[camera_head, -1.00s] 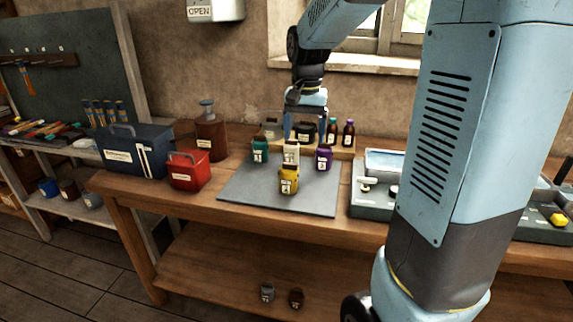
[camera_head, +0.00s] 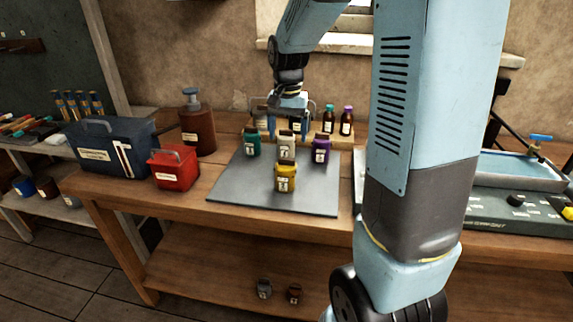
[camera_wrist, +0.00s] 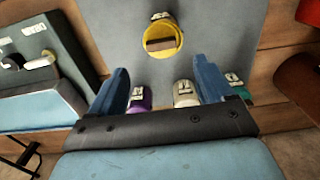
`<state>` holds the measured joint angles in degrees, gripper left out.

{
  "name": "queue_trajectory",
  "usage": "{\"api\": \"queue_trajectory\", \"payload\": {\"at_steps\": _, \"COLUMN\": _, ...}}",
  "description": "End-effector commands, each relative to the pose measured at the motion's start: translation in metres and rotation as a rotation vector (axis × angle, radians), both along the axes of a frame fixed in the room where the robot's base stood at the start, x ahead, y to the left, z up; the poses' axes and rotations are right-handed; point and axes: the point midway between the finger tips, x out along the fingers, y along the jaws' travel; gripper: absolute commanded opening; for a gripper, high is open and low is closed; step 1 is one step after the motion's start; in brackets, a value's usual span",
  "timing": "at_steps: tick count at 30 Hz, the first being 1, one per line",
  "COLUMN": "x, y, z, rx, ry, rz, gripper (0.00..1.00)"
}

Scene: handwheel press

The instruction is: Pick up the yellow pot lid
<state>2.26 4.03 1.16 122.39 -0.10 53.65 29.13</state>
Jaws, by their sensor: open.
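The yellow pot (camera_head: 286,178) stands upright at the front of the grey mat, with its yellow lid (camera_head: 286,169) on top. In the wrist view the lid (camera_wrist: 162,40) shows from above, with a brown bar-like grip across it. My gripper (camera_wrist: 163,78) is open and empty; its blue fingers point toward the yellow pot but are apart from it.
A white pot (camera_head: 287,147), a teal pot (camera_head: 252,143) and a purple pot (camera_head: 320,151) stand behind the yellow one on the grey mat (camera_head: 240,195). Brown bottles (camera_head: 346,122) stand at the back. A red box (camera_head: 174,170) is left; the mat's front is clear.

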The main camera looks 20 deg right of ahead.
Motion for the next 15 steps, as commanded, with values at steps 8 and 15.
{"api": "queue_trajectory", "payload": {"at_steps": 8, "x": 0.0, "y": 0.0, "z": -0.027, "rx": -0.001, "ry": -0.001, "rz": 0.0, "gripper": 0.81}}
{"api": "queue_trajectory", "payload": {"at_steps": 15, "x": 0.0, "y": 0.002, "z": -0.05, "rx": 0.0, "ry": 0.004, "rz": 0.001, "gripper": 0.81}}
